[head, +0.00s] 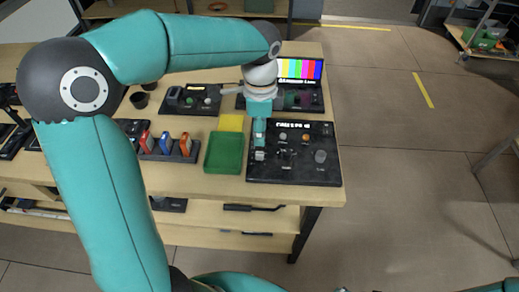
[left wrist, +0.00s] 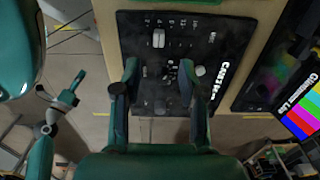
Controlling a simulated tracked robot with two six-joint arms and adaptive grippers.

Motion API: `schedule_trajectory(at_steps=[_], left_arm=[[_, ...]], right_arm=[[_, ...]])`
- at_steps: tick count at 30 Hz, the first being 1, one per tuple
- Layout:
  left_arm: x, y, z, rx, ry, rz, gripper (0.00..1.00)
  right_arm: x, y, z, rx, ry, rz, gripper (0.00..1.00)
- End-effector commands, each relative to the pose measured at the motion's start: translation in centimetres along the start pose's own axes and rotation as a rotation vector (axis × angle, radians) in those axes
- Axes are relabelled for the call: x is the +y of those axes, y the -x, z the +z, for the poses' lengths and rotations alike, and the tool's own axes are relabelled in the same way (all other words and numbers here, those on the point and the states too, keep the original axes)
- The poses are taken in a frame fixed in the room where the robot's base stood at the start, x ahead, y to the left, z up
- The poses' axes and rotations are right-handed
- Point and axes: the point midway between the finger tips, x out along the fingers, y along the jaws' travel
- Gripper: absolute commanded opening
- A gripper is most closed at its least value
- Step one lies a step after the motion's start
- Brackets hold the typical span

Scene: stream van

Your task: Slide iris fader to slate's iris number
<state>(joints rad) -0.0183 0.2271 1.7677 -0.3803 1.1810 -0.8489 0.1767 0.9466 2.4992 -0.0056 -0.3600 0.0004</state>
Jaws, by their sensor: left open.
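The black camera control panel (head: 325,174) lies on the right end of the desk. In the left wrist view it has a pale fader cap (left wrist: 158,38) near a row of small marks, too small to read. My left gripper (head: 259,150) points down over the panel's left part in the head view. In the left wrist view its two fingers (left wrist: 160,80) are apart, with nothing between them, and the fader cap lies beyond the tips. A small teal-and-grey part, seemingly my right gripper (left wrist: 72,92), shows at left there; its jaws are unclear. I cannot make out a slate or its iris number.
A green tray (head: 224,153) and a yellow pad (head: 231,122) sit left of the panel. A colour-bar screen (head: 299,69) stands behind it. A rack of red, orange and blue items (head: 168,150) is farther left. Open floor lies right of the desk.

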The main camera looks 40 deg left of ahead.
Motion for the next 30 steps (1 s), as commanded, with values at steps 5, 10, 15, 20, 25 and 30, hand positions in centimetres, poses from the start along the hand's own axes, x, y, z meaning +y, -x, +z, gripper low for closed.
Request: schedule_trajectory(at_steps=[5, 10, 15, 20, 25, 30], left_arm=[[0.1, -4.0, 0.1, -0.003, 0.001, 0.005, 0.42], [0.1, -6.8, 0.0, -0.001, 0.002, 0.003, 0.42], [0.0, -8.4, 0.0, 0.0, 0.0, 0.001, 0.42], [0.0, -8.8, -0.1, 0.001, 0.0, 0.0, 0.42], [0.0, -8.8, -0.1, 0.001, 0.0, 0.0, 0.42], [0.0, -8.8, -0.1, 0.001, -0.001, 0.0, 0.2]], right_arm=[[0.0, 0.0, 0.0, 0.0, 0.0, 0.0, 0.76], [0.0, 0.1, 0.0, 0.0, 0.0, 0.0, 0.76], [-0.1, 0.1, 0.0, 0.001, 0.0, 0.0, 0.76], [-0.1, 0.1, 0.0, 0.001, 0.0, 0.0, 0.76], [0.0, 0.1, 0.0, 0.001, 0.0, 0.0, 0.76], [-0.1, 0.1, 0.0, 0.0, 0.0, 0.0, 0.76]])
